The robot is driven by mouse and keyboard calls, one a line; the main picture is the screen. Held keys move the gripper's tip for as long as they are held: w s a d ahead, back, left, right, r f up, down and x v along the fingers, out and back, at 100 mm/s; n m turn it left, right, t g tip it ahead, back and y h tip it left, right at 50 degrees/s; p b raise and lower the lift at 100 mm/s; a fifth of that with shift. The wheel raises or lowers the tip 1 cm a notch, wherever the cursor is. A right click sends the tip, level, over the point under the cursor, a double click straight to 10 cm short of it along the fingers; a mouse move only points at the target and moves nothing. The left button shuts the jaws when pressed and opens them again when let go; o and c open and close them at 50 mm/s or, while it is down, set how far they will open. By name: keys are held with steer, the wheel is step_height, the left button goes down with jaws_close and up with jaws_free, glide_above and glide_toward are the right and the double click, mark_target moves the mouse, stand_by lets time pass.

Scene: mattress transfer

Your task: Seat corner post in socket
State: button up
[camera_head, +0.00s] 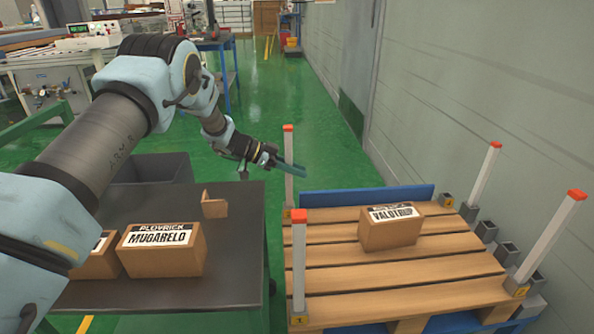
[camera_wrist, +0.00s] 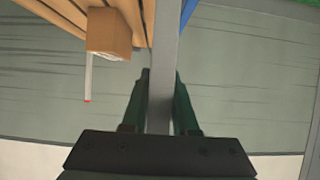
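The back-left corner post (camera_head: 289,188) is white with a red top and stands nearly upright at the pallet's far left corner. My gripper (camera_head: 292,167) is at its upper part. In the wrist view the grey post (camera_wrist: 163,60) runs between my green fingers (camera_wrist: 160,105), which appear closed against both its sides. The post's lower end is near the corner socket (camera_head: 288,213); how deep it sits cannot be told. Other red-topped posts stand at the front left (camera_head: 299,262), back right (camera_head: 484,174) and front right (camera_head: 550,237) corners.
The wooden pallet (camera_head: 400,273) carries a VALOTRUP carton (camera_head: 390,232). A dark table (camera_head: 225,265) on the left holds a MUGARELO carton (camera_head: 163,250) and other cartons. Empty sockets (camera_head: 507,254) line the right side by the wall.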

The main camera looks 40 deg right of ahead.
steer(key=o, duration=0.5)
steer(key=shift+c, duration=0.2)
steer(key=v, duration=1.2)
steer(key=shift+r+b, duration=0.15)
steer(key=shift+b, duration=0.15)
